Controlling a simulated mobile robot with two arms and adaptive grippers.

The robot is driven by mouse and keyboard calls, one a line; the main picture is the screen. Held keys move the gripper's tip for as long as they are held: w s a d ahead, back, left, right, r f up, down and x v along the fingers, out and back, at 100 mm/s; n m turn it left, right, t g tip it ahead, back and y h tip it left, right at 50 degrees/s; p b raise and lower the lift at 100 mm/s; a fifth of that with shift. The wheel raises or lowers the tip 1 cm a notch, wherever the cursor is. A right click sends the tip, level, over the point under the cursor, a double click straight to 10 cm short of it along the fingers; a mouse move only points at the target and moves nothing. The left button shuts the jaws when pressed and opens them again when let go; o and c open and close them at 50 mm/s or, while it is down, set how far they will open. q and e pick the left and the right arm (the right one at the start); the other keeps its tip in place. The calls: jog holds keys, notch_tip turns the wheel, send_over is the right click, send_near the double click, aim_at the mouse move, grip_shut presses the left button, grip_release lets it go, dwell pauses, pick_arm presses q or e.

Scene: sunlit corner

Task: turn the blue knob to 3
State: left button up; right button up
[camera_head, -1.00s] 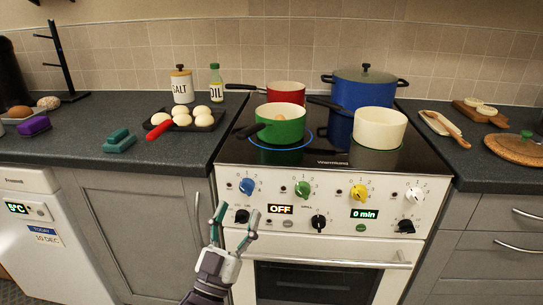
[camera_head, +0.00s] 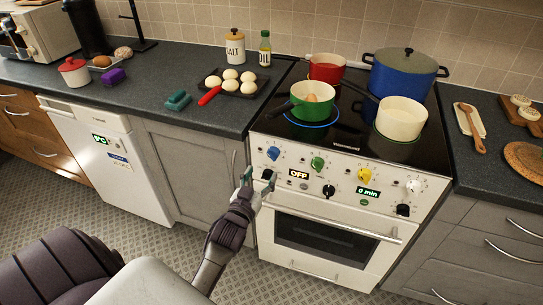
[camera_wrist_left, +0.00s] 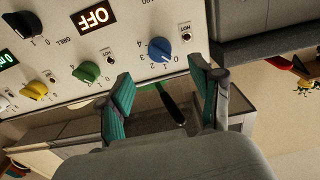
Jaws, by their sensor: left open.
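The blue knob (camera_head: 273,153) is at the left end of the cooker's upper knob row. In the left wrist view the blue knob (camera_wrist_left: 159,50) shows upside down, with a white pointer mark and printed numbers around it; I cannot read its setting surely. My left gripper (camera_head: 258,179) is open and empty, just below and left of the blue knob in the head view, partly covering a black knob (camera_head: 267,174). In the wrist view its two teal fingertips (camera_wrist_left: 161,80) are spread beside the blue knob, apparently apart from it. My right gripper is not in view.
A green knob (camera_head: 318,163) and a yellow knob (camera_head: 366,175) stand right of the blue one. Above, on the hob, are a green pan (camera_head: 318,106), a red pan (camera_head: 326,68), a blue pot (camera_head: 402,80) and a cream pot (camera_head: 400,122). The oven handle (camera_head: 330,224) sticks out below.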

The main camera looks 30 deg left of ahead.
aim_at(271, 158)
pick_arm(q)
jog(key=x, duration=0.8)
jog(key=shift+w+d, duration=0.1)
jog(key=shift+w, duration=0.05)
jog(key=c, duration=1.1)
jog(key=shift+c, duration=0.2)
